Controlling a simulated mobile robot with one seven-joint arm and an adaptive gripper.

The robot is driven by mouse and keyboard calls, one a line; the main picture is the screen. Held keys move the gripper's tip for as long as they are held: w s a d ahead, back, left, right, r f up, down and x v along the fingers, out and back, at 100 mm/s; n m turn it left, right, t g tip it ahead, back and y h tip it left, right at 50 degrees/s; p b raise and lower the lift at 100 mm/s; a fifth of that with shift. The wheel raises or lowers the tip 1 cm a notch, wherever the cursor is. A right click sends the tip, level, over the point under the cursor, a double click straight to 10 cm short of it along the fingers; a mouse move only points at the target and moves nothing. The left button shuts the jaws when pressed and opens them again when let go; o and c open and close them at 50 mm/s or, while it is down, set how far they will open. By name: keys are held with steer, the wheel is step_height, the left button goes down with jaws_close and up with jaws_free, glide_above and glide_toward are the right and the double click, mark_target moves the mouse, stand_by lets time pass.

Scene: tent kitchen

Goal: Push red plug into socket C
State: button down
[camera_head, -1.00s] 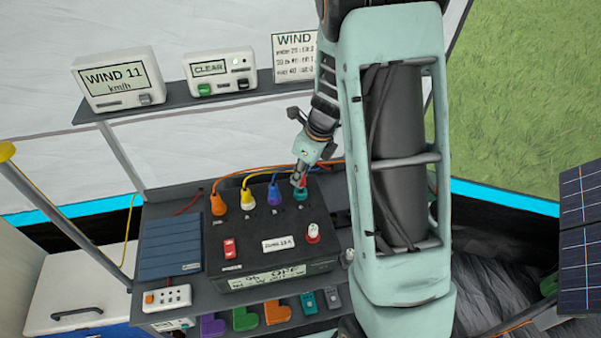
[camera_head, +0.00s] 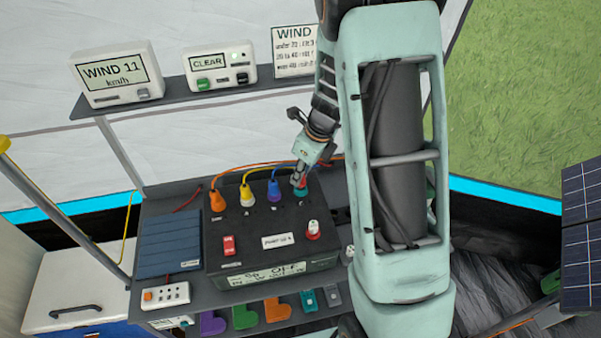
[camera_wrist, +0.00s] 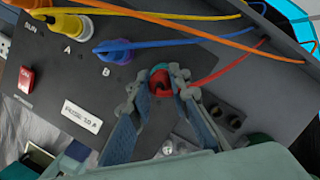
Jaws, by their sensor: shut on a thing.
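My gripper (camera_head: 298,180) reaches down to the back right of the black power box (camera_head: 225,258). In the wrist view my gripper (camera_wrist: 160,90) is shut on the red plug (camera_wrist: 160,79), with one finger on each side. A teal ring (camera_wrist: 157,68) shows around the plug, at the end of the row after B. The C label is hidden, and I cannot tell how deep the plug sits. A red cable (camera_wrist: 220,68) runs from it to the upper right.
The orange plug (camera_head: 217,203), yellow plug (camera_head: 247,197) and blue plug (camera_head: 273,190) stand in the row to the left. A red switch (camera_head: 229,245) and a red-and-white knob (camera_head: 313,229) are on the box. A shelf with displays (camera_head: 115,75) runs behind.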

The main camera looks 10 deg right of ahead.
steer(key=shift+f+b, duration=0.45)
steer(key=shift+f, duration=0.3)
steer(key=c, duration=1.7)
jaws_free()
